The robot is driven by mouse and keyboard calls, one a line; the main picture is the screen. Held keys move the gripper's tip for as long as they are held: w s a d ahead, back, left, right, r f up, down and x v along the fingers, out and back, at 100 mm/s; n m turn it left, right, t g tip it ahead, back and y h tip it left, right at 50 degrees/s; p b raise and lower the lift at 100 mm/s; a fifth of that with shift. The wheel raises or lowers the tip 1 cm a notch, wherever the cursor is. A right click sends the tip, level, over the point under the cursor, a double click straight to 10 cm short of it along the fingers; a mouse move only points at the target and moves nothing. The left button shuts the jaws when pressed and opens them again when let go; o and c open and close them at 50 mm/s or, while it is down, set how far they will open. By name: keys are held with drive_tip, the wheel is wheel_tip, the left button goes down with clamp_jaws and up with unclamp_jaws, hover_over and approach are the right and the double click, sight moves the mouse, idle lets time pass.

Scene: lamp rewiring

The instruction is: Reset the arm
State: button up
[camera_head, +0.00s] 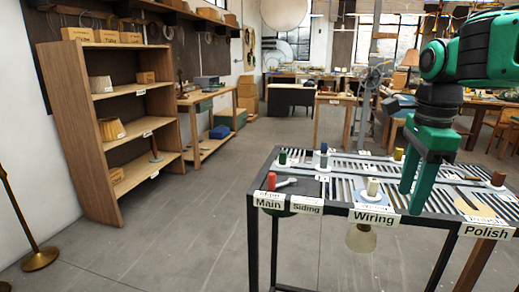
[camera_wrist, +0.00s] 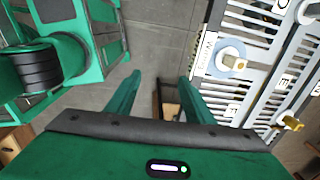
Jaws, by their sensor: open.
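My gripper (camera_head: 412,190) is green and points down in front of the slatted workbench, near its Wiring and Polish labels. Its two fingers stand apart with nothing between them. In the wrist view the gripper (camera_wrist: 158,88) is also open and empty, with grey floor beyond the fingers. The slatted bench top (camera_head: 330,178) carries several small coloured posts on discs, among them a red one (camera_head: 271,181), a green one (camera_head: 283,156) and a cream one (camera_head: 373,187). The cream post on its disc also shows in the wrist view (camera_wrist: 232,62).
A wooden shelf unit (camera_head: 60,120) stands at the left with boxes and a lampshade (camera_head: 111,128). A floor lamp base (camera_head: 40,258) stands at the lower left. Workbenches line the back. The grey floor (camera_head: 190,230) between shelf and bench is clear.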

drive_tip(key=s+d+f+n, duration=0.4)
drive_tip(key=s+f+n, duration=0.3)
drive_tip(key=s+f, duration=0.1)
drive_tip(key=s+d+f+n, duration=0.5)
drive_tip(key=s+f+n, duration=0.2)
drive_tip(key=s, duration=0.3)
drive_tip(key=shift+f+n+g, duration=0.3)
drive_tip(key=shift+f, duration=0.6)
